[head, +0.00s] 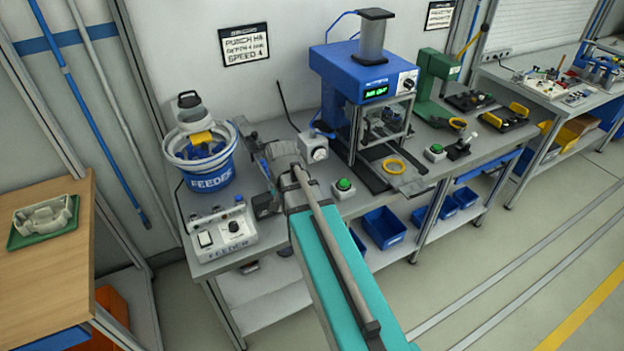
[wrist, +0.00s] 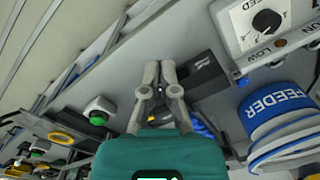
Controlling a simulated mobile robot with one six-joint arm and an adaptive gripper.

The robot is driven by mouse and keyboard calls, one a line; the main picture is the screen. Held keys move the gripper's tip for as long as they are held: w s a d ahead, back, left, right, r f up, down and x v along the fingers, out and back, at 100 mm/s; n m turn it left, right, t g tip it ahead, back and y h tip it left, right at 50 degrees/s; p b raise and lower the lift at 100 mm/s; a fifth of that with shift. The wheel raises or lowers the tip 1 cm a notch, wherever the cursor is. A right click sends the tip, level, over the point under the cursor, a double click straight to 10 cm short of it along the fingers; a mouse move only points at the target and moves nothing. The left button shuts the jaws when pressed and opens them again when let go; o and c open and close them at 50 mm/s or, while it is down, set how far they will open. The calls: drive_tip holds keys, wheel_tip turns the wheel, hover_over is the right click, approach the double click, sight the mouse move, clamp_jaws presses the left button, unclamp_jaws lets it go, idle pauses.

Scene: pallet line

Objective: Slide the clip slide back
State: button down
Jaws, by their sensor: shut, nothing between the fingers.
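My gripper (wrist: 160,68) has its two grey fingers together with nothing between them. In the wrist view the tips are right beside a dark block with a small pale label (wrist: 204,74), over the grey bench; I cannot tell whether they touch. This block is probably the clip slide's unit, but the slide itself cannot be made out. My wrist and arm hide the fingertips there. Blue parts (wrist: 201,128) lie behind the fingers in the wrist view.
The feeder bowl (head: 205,165) and its control box (head: 222,235) stand left of my arm. A green button (head: 343,187) and a blue press (head: 362,75) stand to the right. A yellow ring (head: 393,165) lies before the press. Open floor is at the right.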

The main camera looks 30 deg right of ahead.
drive_tip(key=w+d+r+m+p, duration=0.1)
drive_tip(key=w+d+r+m, duration=0.1)
drive_tip(key=d, duration=0.5)
drive_tip(key=w+d+r+m+y+p, duration=0.1)
drive_tip(key=w+d+r+m+p, duration=0.1)
drive_tip(key=w+d+m, duration=0.2)
drive_tip(key=w+d+r+m+p, duration=0.2)
drive_tip(key=d+m, duration=0.5)
drive_tip(key=d, duration=0.2)
drive_tip(key=shift+w+d+m+y, duration=0.3)
drive_tip(key=shift+w, duration=0.1)
drive_tip(key=w+a+f+b, duration=0.1)
drive_tip(key=a+f+b, duration=0.4)
drive_tip(key=f+b, duration=0.6)
drive_tip(key=shift+a+f, duration=0.2)
drive_tip(key=shift+f, duration=0.05)
